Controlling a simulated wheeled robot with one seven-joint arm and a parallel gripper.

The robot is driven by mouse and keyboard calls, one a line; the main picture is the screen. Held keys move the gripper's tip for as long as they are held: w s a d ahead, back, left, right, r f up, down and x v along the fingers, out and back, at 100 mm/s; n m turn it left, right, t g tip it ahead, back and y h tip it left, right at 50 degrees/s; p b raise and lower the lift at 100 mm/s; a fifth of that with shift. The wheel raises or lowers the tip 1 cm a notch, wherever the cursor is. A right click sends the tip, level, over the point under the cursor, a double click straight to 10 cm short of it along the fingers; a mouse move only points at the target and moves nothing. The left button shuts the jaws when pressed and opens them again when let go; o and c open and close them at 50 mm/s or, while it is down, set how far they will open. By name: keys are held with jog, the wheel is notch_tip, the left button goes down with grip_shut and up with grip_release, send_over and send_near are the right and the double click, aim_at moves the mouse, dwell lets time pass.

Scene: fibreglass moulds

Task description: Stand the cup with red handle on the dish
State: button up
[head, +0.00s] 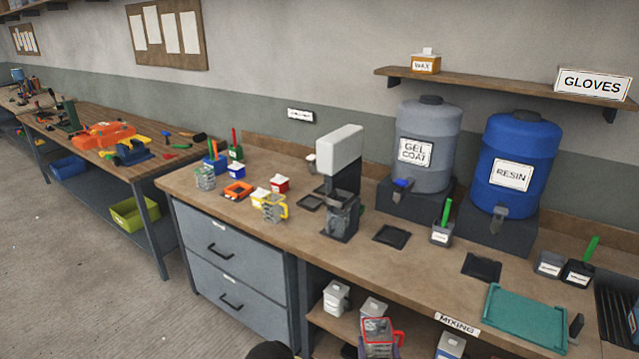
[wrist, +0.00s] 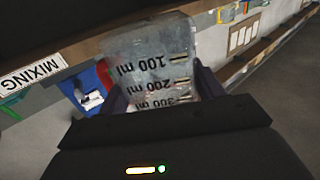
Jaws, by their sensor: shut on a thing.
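In the wrist view the clear cup (wrist: 155,70), with 100, 200 and 300 ml marks, sits between the fingers of my gripper (wrist: 162,92). Flat black square dishes lie on the worktop: one left of the middle (head: 392,236), one to the right (head: 482,268). I cannot tell which dish is meant.
A teal tray (head: 525,319) lies at the front right by the MIXING label (head: 457,323). A grey dispenser (head: 340,165), gel coat drum (head: 428,150) and resin drum (head: 515,160) stand at the back. Cups with green (head: 205,179) and yellow (head: 272,208) handles stand left.

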jog(key=shift+w+f, duration=0.1)
jog(key=shift+w, duration=0.05)
jog(key=shift+s+f, duration=0.2)
jog(key=shift+f, duration=0.1)
jog(key=s+f, duration=0.4)
jog(key=shift+s+f, duration=0.2)
jog(key=shift+f, duration=0.2)
jog(key=shift+w+d, duration=0.1)
dwell(0.5)
dwell(1.1)
dwell(0.5)
